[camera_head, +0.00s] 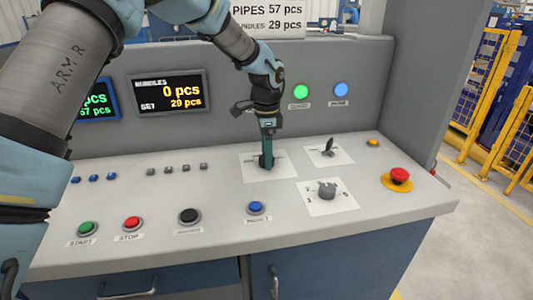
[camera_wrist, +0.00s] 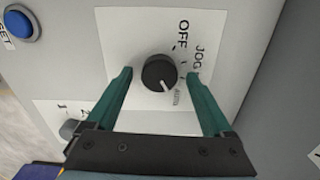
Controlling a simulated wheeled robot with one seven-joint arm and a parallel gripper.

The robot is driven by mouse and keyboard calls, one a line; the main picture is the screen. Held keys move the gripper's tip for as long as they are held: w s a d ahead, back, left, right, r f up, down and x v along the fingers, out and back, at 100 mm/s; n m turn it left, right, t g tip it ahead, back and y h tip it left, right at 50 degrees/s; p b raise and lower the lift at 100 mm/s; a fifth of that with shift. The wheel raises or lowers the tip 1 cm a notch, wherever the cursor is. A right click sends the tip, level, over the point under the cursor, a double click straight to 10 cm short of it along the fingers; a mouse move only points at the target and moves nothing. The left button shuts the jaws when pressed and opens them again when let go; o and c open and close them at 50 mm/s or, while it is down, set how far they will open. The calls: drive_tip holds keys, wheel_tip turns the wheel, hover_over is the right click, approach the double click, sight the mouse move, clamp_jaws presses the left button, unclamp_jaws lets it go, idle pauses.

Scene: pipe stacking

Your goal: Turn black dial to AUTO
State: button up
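The black dial (camera_wrist: 157,71) sits on a white plate (camera_wrist: 120,30) marked OFF, JOG and AUTO in the wrist view. Its white pointer line points down and right, roughly towards the AUTO label (camera_wrist: 177,97). My gripper (camera_wrist: 160,76) is open, with one green finger on each side of the dial and a visible gap to it on both sides. In the head view my gripper (camera_head: 266,163) points down over the plate (camera_head: 250,160) and hides the dial.
A black lever (camera_head: 328,146) stands on a plate to the right. A grey numbered dial (camera_head: 327,189) is nearer the front. A blue button (camera_head: 256,207), a red emergency button (camera_head: 399,175) and an upright panel with a display (camera_head: 168,93) are also close by.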

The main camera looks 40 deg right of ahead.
wheel_tip(320, 180, up, 11)
drive_tip(key=b, duration=0.2)
idle(0.5)
drive_tip(key=shift+f, duration=0.15)
